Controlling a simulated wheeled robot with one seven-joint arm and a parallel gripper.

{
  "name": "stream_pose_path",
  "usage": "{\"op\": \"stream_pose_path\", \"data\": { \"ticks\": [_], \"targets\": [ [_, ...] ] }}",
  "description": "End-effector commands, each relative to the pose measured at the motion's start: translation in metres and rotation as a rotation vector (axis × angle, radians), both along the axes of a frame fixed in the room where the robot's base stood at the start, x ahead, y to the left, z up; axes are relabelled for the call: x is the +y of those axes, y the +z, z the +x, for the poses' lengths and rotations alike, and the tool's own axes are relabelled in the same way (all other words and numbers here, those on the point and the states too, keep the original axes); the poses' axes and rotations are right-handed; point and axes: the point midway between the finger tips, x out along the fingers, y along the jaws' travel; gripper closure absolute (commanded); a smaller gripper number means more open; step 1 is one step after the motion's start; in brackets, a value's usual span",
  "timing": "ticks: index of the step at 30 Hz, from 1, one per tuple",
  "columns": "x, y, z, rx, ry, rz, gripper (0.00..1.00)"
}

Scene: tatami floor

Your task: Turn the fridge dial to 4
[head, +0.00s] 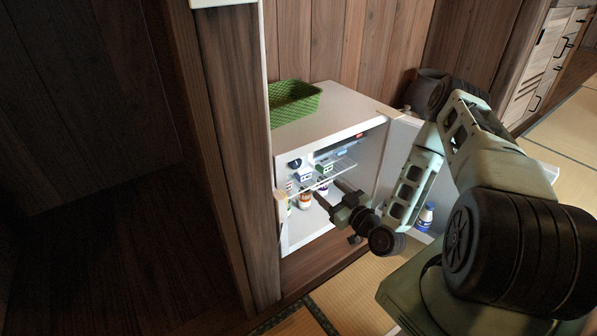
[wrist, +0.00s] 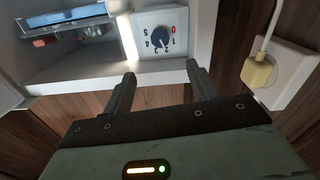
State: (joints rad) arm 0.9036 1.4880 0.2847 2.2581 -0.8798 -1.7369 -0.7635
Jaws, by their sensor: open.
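The fridge (head: 345,103) stands open in the head view, and its dark dial (head: 295,163) is at the upper left inside. In the wrist view the dial (wrist: 161,39) is a round dark blue knob on a white panel. Digits from a red 0 to 5 surround it; its exact setting is too small to tell. My gripper (head: 327,193) is in front of the fridge opening, lower right of the dial. In the wrist view my gripper (wrist: 160,75) is open and empty, its fingers pointing towards the dial but apart from it.
The open fridge door (head: 396,146) is on the right, with a bottle (head: 425,216) in it. A wire shelf (head: 336,171) and small containers (head: 305,199) are inside. A green basket (head: 294,101) sits on top. A yellow plug (wrist: 258,72) shows at right in the wrist view.

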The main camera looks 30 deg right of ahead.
Motion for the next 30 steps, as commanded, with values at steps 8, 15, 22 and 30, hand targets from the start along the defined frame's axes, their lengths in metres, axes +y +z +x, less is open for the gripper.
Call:
{"op": "stream_pose_path", "data": {
  "ticks": [8, 15, 22, 30],
  "targets": [
    [0.002, -0.002, 0.059, -0.003, 0.001, -0.001, 0.41],
    [0.004, -0.003, 0.108, -0.001, 0.001, -0.001, 0.41],
    [0.005, -0.002, 0.139, 0.000, 0.001, 0.000, 0.41],
    [0.006, 0.000, 0.149, 0.002, 0.001, 0.002, 0.41]
  ]
}}
